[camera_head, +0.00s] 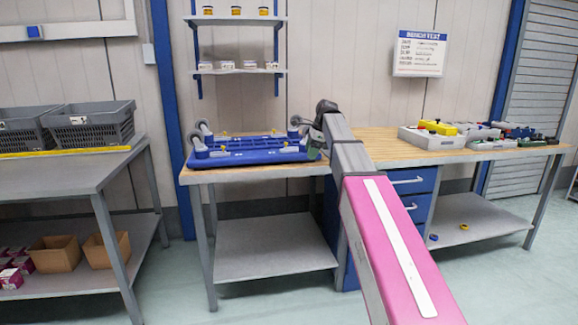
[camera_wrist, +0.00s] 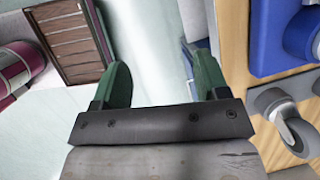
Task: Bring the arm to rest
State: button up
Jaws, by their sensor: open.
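My gripper (camera_wrist: 162,72) shows in the wrist view with two green fingers spread apart and nothing between them. Pale floor shows between and beyond the fingers. In the head view my pink and grey arm (camera_head: 385,230) reaches forward and up towards the middle workbench (camera_head: 250,172). The arm's far end is by the right end of a blue wheeled frame (camera_head: 250,155); my fingers are mostly hidden there. In the wrist view the wooden bench edge (camera_wrist: 233,60) is right of the fingers, apart from them.
Grey casters (camera_wrist: 285,120) and blue frame parts (camera_wrist: 278,35) lie close at right in the wrist view. Grey crates (camera_head: 90,125) stand on the left table. Trays of parts (camera_head: 432,138) sit on the bench's right. A wall shelf (camera_head: 238,72) hangs above. Floor between tables is clear.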

jog(key=s+d+f+n+h, duration=0.1)
jog(key=s+d+f+n, duration=0.2)
jog(key=s+f, duration=0.7)
jog(key=s+d+f+n+h, duration=0.1)
jog(key=s+d+f+n, duration=0.2)
jog(key=s+f+n, duration=0.5)
jog(key=s+d+f+n+g+h, duration=0.1)
jog(key=s+d+f+n, duration=0.3)
jog(key=s+f, duration=0.9)
notch_tip(320, 180, down, 9)
jog(key=shift+n+h, duration=0.3)
jog(key=shift+n, duration=0.8)
